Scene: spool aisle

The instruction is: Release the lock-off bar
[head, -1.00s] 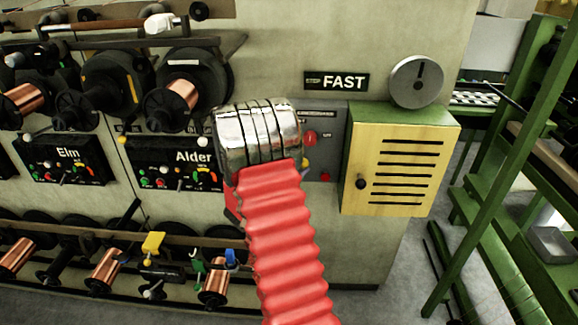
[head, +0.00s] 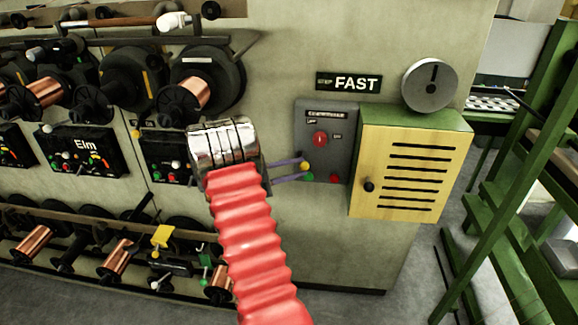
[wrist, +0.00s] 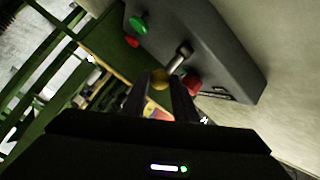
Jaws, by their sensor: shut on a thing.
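A grey switch panel (head: 338,118) is on the pale machine wall, left of a yellow cabinet. It carries a red round knob (head: 320,138), a yellow knob (head: 304,166), a green button (head: 308,177) and a small red button (head: 333,178). My gripper (head: 300,170) reaches the panel's lower left from the left. In the wrist view its fingers are shut on the yellow knob (wrist: 160,78), partly hidden by them. I cannot tell which part is the lock-off bar.
A yellow slatted cabinet (head: 410,170) with a green top juts out right of the panel. A FAST sign (head: 349,83) and grey dial (head: 430,84) are above. Copper spools (head: 195,92) crowd the left. A green frame (head: 500,170) stands at the right.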

